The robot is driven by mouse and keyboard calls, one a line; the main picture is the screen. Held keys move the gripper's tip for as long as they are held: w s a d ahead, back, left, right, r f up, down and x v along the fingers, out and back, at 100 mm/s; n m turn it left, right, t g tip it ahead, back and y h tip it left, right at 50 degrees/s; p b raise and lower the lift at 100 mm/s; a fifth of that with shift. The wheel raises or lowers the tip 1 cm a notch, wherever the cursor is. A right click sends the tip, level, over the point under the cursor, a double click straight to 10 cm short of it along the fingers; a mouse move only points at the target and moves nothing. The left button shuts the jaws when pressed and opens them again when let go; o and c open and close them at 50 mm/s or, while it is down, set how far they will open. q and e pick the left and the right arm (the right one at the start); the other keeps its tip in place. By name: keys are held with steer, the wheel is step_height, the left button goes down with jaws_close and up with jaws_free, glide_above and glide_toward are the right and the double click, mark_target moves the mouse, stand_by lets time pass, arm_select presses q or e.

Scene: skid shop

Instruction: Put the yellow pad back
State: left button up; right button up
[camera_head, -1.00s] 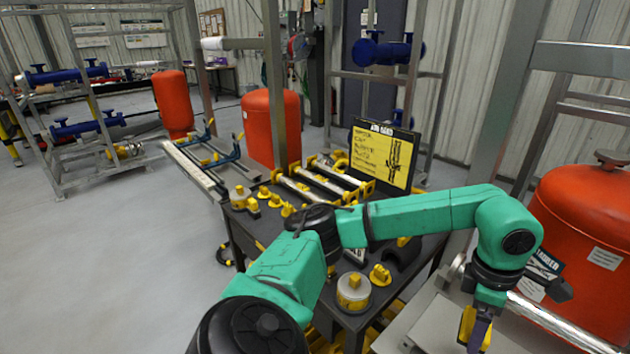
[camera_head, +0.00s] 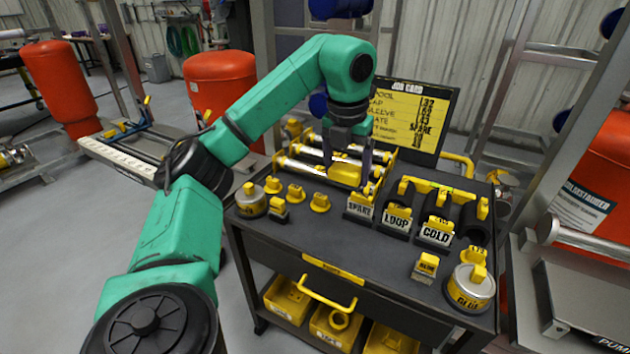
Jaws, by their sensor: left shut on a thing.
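My left gripper (camera_head: 351,155) points down over the back middle of the dark cart top (camera_head: 345,245). It is shut on the yellow pad (camera_head: 346,172), a small yellow block between its dark fingers. The pad is just in front of the rack of silver spools with yellow ends (camera_head: 300,168) and behind the stand labelled SPARE (camera_head: 360,207). I cannot tell whether the pad touches the cart or the rack. My right gripper is not in view.
Stands labelled LOOP (camera_head: 397,220) and COLD (camera_head: 436,233) are right of SPARE. Several small yellow-topped parts (camera_head: 320,203) and a can (camera_head: 250,200) are at left. A glue can (camera_head: 472,288) is at front right. The job card board (camera_head: 412,115) stands behind. The front middle is clear.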

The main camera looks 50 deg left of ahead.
arm_select(q)
steer(key=b, duration=0.6)
glide_above(344, 245)
step_height(344, 245, down, 9)
steer(key=f, duration=0.3)
steer(key=f+b, duration=0.1)
steer(key=f, duration=0.6)
steer(key=shift+s+d+b, duration=0.15)
steer(key=shift+s+b, duration=0.15)
steer(key=shift+b, duration=0.1)
steer(key=shift+f, duration=0.4)
